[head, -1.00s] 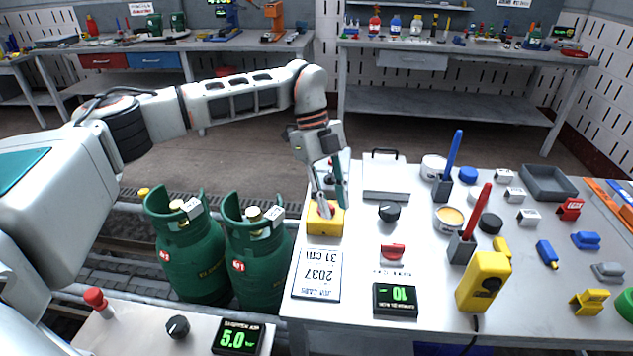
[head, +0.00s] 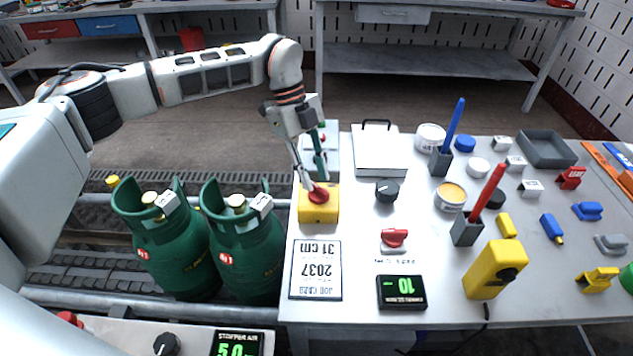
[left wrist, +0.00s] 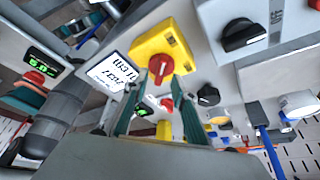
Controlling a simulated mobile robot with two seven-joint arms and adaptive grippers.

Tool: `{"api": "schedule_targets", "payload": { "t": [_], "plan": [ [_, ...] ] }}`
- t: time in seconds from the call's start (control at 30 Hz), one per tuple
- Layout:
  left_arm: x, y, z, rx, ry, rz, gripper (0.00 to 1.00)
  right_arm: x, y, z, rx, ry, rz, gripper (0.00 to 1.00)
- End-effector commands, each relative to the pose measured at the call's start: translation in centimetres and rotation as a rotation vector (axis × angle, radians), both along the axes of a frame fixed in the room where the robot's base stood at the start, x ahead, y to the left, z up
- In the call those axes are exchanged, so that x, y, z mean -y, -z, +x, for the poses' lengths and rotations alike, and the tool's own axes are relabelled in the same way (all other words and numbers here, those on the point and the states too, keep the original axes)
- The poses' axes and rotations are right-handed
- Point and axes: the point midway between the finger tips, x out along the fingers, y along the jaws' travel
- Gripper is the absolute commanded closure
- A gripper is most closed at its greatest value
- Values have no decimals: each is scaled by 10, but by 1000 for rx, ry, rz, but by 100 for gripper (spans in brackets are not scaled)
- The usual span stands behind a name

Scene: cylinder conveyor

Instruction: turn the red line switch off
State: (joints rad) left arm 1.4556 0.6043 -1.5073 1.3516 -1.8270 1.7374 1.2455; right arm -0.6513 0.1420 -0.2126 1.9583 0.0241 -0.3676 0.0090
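A red rotary switch (head: 318,195) sits on a yellow box (head: 319,213) at the table's left edge. The left wrist view shows its red handle (left wrist: 160,66) on the yellow face (left wrist: 178,45). My left gripper (head: 314,180) points down just above the red switch. In the left wrist view its two fingers (left wrist: 155,108) stand apart with nothing between them, and the switch lies beyond the tips. I cannot tell whether a fingertip touches the switch. A second red knob (head: 394,238) sits on a small pale base farther right. My right gripper is out of view.
A black knob (head: 387,190), a job card (head: 316,270) and a black display (head: 401,292) surround the yellow box. A silver box (head: 380,152) stands behind. Green gas cylinders (head: 245,245) stand left of the table.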

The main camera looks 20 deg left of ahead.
Motion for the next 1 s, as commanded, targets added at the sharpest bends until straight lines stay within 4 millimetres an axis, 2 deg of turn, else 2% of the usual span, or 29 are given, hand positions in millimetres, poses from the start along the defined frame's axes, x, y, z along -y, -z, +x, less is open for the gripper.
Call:
{"api": "schedule_targets", "payload": {
  "t": [0.2,0.57,0.67,1.0],
  "plan": [
    [8,22,-4,1,1,-1,74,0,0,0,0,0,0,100],
    [10,27,-5,1,1,-1,74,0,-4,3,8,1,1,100],
    [10,27,-5,1,1,-1,100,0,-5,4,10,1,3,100],
    [10,26,-5,1,13,0,100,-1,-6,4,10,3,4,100]
  ]
}}
